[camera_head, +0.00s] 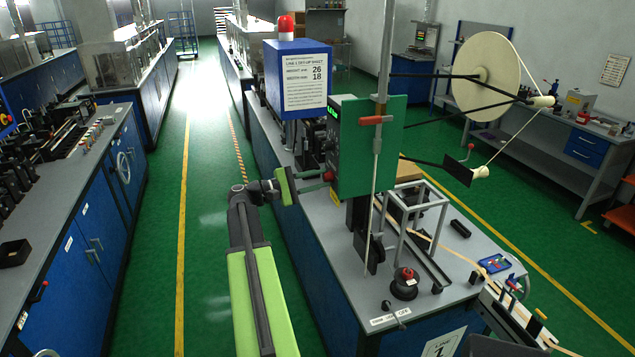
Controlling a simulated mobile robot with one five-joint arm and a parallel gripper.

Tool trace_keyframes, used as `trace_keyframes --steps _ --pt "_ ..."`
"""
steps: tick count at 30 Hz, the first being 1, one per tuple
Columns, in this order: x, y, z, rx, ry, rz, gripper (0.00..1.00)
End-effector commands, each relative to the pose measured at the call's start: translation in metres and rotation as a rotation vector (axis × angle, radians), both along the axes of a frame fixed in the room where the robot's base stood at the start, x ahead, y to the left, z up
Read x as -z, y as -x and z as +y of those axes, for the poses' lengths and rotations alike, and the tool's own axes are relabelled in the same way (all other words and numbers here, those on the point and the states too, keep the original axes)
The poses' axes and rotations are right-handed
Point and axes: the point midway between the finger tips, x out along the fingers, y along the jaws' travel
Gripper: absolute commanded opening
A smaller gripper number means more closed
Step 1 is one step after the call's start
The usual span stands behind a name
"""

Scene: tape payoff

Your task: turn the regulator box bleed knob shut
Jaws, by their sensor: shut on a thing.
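A green box (365,160), which looks like the regulator box, stands on a post above the near end of the grey bench. A small red knob (329,176) sticks out low on its left side; I take it to be the bleed knob. My green arm reaches up from the bottom, and my gripper (326,178) points right, its fingertips at the red knob. The gripper is shut on the knob. The fingers partly hide the knob, and its turn angle is too small to read.
A vertical pipe with a red lever (375,120) runs close in front of the green box. A blue box with a sheet (306,85) and red beacon stands behind left. A large pale reel (487,78) hangs right on black arms. The green aisle floor (207,200) at left is clear.

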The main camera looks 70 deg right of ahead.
Motion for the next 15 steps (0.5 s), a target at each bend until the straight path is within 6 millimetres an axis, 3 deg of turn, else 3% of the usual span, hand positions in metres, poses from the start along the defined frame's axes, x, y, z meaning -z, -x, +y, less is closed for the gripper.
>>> trace_keyframes --steps 15 --pt "-0.0011 0.0011 -0.0013 0.001 0.303 -0.239 0.00"
